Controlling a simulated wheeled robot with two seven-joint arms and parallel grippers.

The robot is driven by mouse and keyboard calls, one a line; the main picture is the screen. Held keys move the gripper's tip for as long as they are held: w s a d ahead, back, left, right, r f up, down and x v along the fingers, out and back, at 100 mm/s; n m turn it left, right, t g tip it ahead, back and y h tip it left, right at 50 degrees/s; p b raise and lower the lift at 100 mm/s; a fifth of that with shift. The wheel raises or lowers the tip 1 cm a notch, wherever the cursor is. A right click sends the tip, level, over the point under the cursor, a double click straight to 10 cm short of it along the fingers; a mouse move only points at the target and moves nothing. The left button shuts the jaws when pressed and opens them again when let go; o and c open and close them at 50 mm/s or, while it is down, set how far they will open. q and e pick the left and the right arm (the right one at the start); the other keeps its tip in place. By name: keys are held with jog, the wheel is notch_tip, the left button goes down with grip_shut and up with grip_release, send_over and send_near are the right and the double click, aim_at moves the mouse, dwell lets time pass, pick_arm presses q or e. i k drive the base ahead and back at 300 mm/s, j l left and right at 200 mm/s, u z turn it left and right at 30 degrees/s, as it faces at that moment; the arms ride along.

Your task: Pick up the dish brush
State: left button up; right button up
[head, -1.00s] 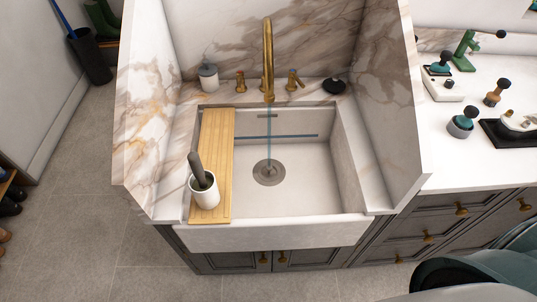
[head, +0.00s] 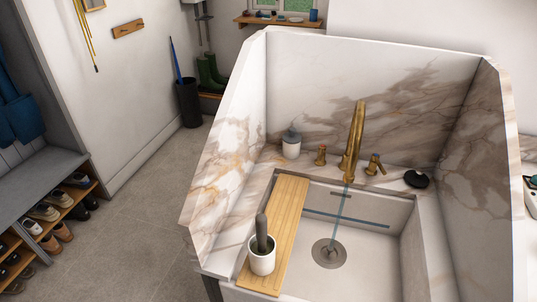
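In the head view, a dish brush (head: 262,232) stands upright in a white cup (head: 262,260). Only its dark grey handle shows above the rim; its lower end is hidden in the cup. The cup sits on the near end of a wooden board (head: 288,206) laid across the left side of the white sink. Neither of my grippers is in view.
A soap bottle (head: 291,145) and a black round item (head: 416,179) stand on the back ledge. Tall marble panels (head: 228,160) wall the sink's back and sides. Floor (head: 140,215) is clear at left.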

aim_at(261, 219)
jog(key=k+l, duration=0.1)
jog(key=l, duration=0.3)
jog(key=k+l+u, duration=0.1)
jog(key=l, duration=0.35)
jog(key=k+l, duration=0.1)
jog(key=l, duration=0.3)
jog(key=k+l+u, duration=0.1)
jog(key=l, duration=0.3)
jog(key=k+l, duration=0.15)
jog(key=l, duration=0.3)
jog(key=u, duration=0.05)
